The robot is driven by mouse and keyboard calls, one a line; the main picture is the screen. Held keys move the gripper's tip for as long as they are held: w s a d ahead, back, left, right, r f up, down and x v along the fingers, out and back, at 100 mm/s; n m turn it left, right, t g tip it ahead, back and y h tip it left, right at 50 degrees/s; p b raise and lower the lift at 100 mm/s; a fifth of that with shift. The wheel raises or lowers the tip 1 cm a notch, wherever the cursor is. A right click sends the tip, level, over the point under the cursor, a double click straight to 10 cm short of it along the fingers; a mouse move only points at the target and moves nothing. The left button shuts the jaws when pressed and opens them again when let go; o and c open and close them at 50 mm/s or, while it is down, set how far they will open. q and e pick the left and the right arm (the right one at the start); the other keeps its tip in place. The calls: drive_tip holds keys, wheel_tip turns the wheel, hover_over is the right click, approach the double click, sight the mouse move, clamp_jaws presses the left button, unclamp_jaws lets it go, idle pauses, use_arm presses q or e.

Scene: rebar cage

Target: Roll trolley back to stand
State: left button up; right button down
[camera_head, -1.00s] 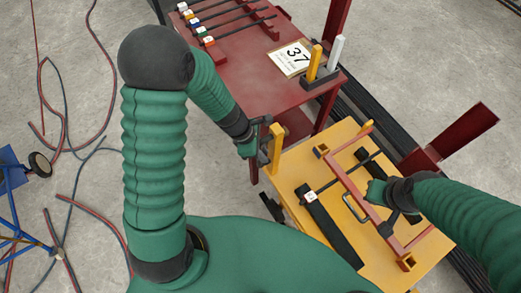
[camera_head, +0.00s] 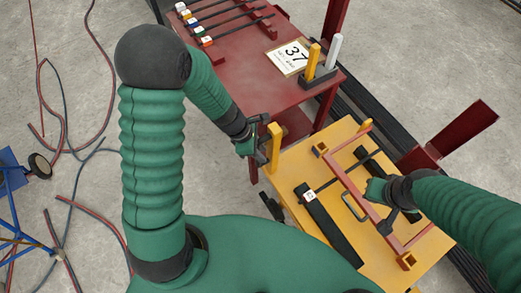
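The yellow trolley (camera_head: 292,168) stands in front of me at the right, beside the red stand (camera_head: 262,92). A short yellow upright post (camera_head: 274,146) rises at the trolley's left corner. My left gripper (camera_head: 262,147) is at this post, on its left side; the view does not show whether its fingers close around it. My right gripper (camera_head: 374,191) is over the trolley top, at the red bar frame (camera_head: 352,182); its fingers are largely hidden by the hand. Black bars and a thin rod with a white tag (camera_head: 310,195) lie on the trolley top.
Hoses (camera_head: 60,130) and a blue frame (camera_head: 14,205) lie left. Long dark bars (camera_head: 375,132) run behind the trolley.

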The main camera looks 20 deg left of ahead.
use_arm(q)
drive_tip(key=p+v, duration=0.4)
drive_tip(key=v, duration=1.2)
drive_tip(key=shift+a+r, duration=0.25)
drive_tip(key=shift+r, duration=0.1)
drive_tip(key=s+m+y, duration=0.1)
drive_tip(key=m, duration=0.6)
drive_tip(key=s+m+y, duration=0.1)
drive_tip(key=s+m, duration=0.1)
drive_tip(key=m, duration=0.5)
drive_tip(key=s+d+m+t+y, duration=0.1)
drive_tip(key=s+m+y, duration=0.1)
drive_tip(key=m, duration=0.5)
drive_tip(key=shift+s+f+m, duration=0.1)
drive_tip(key=shift+s+m, duration=0.1)
drive_tip(key=shift+m, duration=0.1)
